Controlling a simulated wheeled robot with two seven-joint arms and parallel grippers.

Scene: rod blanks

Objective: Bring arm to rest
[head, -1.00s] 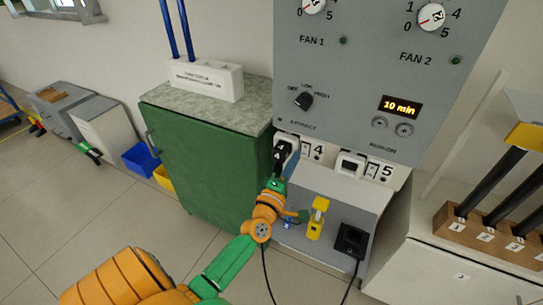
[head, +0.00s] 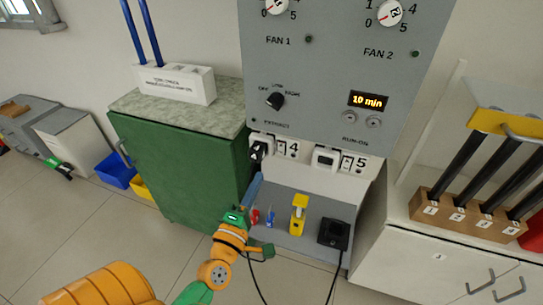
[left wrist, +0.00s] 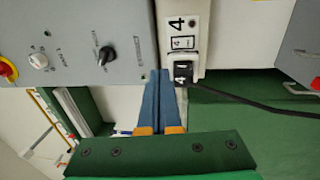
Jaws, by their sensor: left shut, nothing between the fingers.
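My left gripper (head: 258,178) has slim blue fingers and points up toward the lower edge of the grey control panel (head: 325,85). Its fingers are together with nothing between them; they also show shut in the left wrist view (left wrist: 160,78). A black plug (head: 258,151) sits in socket 4, just above the fingertips in the head view. In the left wrist view the plug (left wrist: 184,72) is beside the fingertips, with its cord running right. I cannot tell the exact gap between them. My right gripper is in neither view.
Below the panel, a grey shelf holds a yellow object (head: 299,214) and a black block (head: 333,232). A green cabinet (head: 180,170) stands left. A wooden rack (head: 468,215) with black rods stands right. Cords hang beneath the shelf.

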